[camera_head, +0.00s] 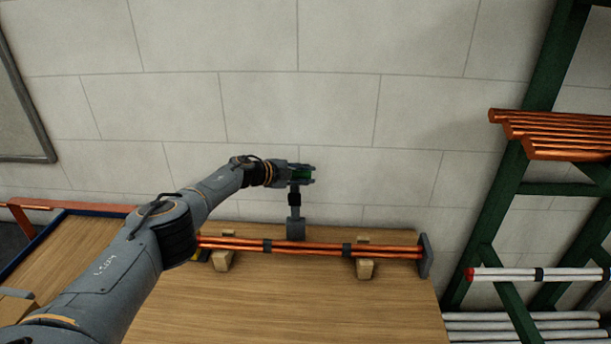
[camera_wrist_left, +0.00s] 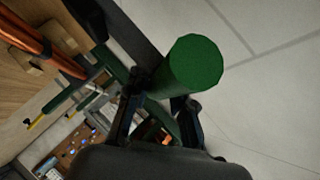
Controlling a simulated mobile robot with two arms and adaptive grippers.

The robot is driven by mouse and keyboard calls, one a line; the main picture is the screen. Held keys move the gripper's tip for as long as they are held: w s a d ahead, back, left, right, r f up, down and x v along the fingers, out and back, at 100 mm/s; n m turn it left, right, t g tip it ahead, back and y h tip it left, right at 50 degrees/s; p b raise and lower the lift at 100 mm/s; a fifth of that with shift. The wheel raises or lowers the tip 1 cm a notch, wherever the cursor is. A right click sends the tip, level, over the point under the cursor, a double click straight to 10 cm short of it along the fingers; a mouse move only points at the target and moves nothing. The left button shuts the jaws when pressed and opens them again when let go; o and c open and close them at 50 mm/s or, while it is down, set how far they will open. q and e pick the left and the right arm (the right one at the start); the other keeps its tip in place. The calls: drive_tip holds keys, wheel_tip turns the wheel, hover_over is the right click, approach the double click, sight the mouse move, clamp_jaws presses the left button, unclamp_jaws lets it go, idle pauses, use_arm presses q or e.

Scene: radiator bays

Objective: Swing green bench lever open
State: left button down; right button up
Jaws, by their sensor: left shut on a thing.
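The green lever grip (camera_head: 302,173) is at the top of an upright grey and black lever stem (camera_head: 295,206), behind the copper pipes at the back of the bench. My left gripper (camera_head: 308,174) is shut on the green grip. In the left wrist view the grip (camera_wrist_left: 192,66) shows as a green cylinder between the fingers (camera_wrist_left: 160,115), its round end toward the camera. The lever's foot is partly hidden behind the pipes. My right gripper is not in view.
Copper pipes (camera_head: 310,247) lie across wooden blocks (camera_head: 365,268) on the wooden bench (camera_head: 300,310), against a grey end plate (camera_head: 425,256). A green rack (camera_head: 500,210) with copper bars (camera_head: 555,137) stands at right. A pale block wall (camera_head: 330,110) is behind.

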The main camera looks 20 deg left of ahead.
use_arm(q)
drive_tip(key=c, duration=1.1)
unclamp_jaws()
drive_tip(key=shift+r, duration=0.2)
drive_tip(key=shift+f, duration=0.1)
drive_tip(key=shift+s+a+r, duration=0.3)
drive_tip(key=shift+s+a, duration=0.15)
drive_tip(key=v, duration=1)
drive_tip(key=shift+s+r, duration=0.15)
drive_tip(key=shift+s, duration=0.15)
